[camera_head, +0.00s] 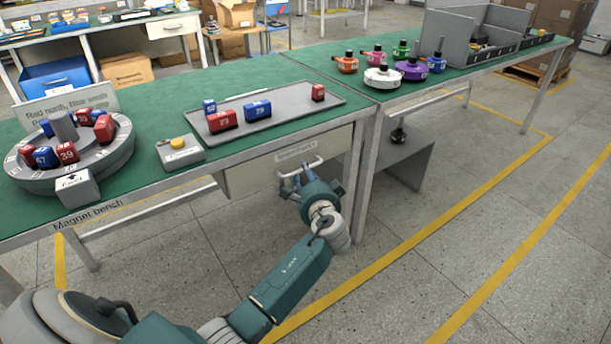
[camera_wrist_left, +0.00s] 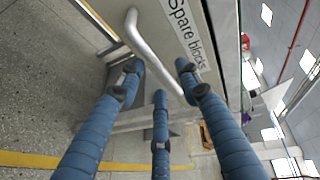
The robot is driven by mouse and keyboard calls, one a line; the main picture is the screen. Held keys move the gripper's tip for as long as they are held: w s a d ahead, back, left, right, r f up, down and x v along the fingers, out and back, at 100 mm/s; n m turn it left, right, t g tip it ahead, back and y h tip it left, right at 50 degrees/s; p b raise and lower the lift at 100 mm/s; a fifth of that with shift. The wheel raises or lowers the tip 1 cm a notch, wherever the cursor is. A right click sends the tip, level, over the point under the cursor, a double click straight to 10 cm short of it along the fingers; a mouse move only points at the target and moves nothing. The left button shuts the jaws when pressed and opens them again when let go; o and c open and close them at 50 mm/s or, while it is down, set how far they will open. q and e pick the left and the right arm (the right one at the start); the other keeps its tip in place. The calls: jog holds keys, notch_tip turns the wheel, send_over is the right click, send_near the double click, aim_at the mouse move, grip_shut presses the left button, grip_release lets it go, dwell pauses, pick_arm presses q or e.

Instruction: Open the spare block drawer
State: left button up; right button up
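The spare block drawer (camera_head: 250,174) has a pale front under the right end of the magnet bench, with a "Spare blocks" label. It looks shut or nearly so. Its light bar handle (camera_head: 301,165) also shows in the left wrist view (camera_wrist_left: 152,52), running slantwise among the finger ends. My left gripper (camera_head: 292,180) is at the handle, with its blue fingers spread (camera_wrist_left: 158,80). The fingers are apart and not closed on the bar. Whether any finger touches it I cannot tell. My right gripper is not in view.
The magnet bench (camera_head: 150,200) carries a round block holder (camera_head: 70,180), a yellow-button box (camera_head: 180,152) and a grey tray (camera_head: 285,118) with numbered blocks. A bench leg (camera_head: 362,190) stands right of the drawer. The floor in front of the drawer is free apart from my arm.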

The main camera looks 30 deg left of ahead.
pick_arm(q)
jog(key=shift+x, duration=0.85)
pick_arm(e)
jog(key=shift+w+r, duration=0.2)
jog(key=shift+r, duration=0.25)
pick_arm(q)
grip_shut()
jog(key=shift+d+f, duration=0.1)
jog(key=shift+d, duration=0.05)
